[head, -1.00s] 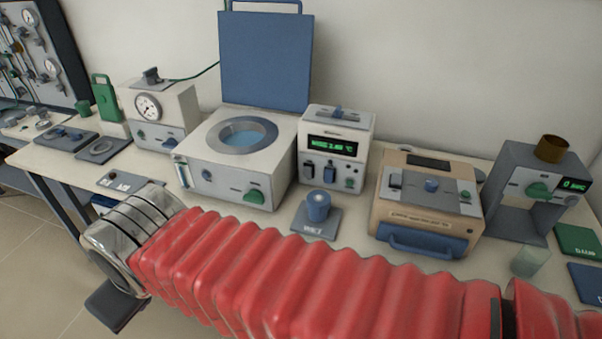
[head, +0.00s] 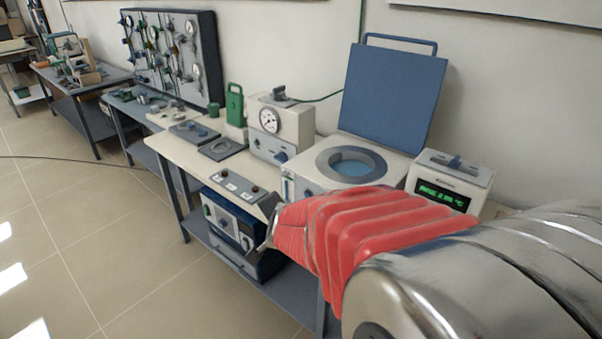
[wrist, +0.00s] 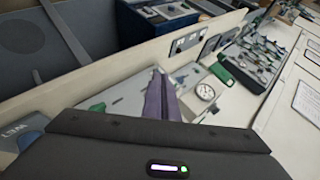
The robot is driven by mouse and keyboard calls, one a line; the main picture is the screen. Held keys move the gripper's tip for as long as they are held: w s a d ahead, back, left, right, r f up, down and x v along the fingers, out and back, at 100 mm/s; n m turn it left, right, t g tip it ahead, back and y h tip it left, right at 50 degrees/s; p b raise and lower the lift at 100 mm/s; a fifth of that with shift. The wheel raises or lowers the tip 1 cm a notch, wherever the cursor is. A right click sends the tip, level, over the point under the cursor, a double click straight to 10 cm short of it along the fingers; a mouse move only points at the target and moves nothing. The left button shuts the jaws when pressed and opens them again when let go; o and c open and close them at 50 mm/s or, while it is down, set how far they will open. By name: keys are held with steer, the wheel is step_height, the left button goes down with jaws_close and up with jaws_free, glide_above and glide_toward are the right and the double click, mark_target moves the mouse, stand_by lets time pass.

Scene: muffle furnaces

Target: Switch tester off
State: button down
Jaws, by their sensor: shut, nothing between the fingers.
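I cannot tell for certain which device is the tester. A pale box with a round dial gauge (head: 269,120) stands at the back of the bench, with a blue knob (head: 281,157) on its front. The gauge box also shows in the wrist view (wrist: 206,91), just right of my fingers. My gripper (wrist: 157,76) is shut and empty, its dark fingers together above the bench devices. In the head view my red-sleeved arm hides most of the gripper.
A white bath (head: 310,176) with a raised blue lid (head: 394,95) stands right of the gauge box. A meter with a green display (head: 441,196) is beside it. A small switch plate (head: 238,187) lies at the bench front. A blue unit (head: 230,219) sits on the lower shelf.

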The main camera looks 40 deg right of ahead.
steer(key=s+d+f+m+g+h, duration=0.3)
steer(key=s+d+m, duration=0.5)
steer(key=d, duration=0.4)
steer(key=s+d+f+m+g+h, duration=0.4)
steer(key=s+d+m, duration=0.3)
steer(key=d, duration=0.5)
steer(key=shift+s+f+m+h, duration=0.4)
steer(key=shift+s+f+h, duration=0.2)
steer(key=shift+s, duration=0.35)
steer(key=d+r+x, duration=0.1)
steer(key=r+x, duration=0.1)
steer(key=x, duration=1.1)
steer(key=shift+w+d, duration=0.1)
steer(key=shift+d, duration=0.05)
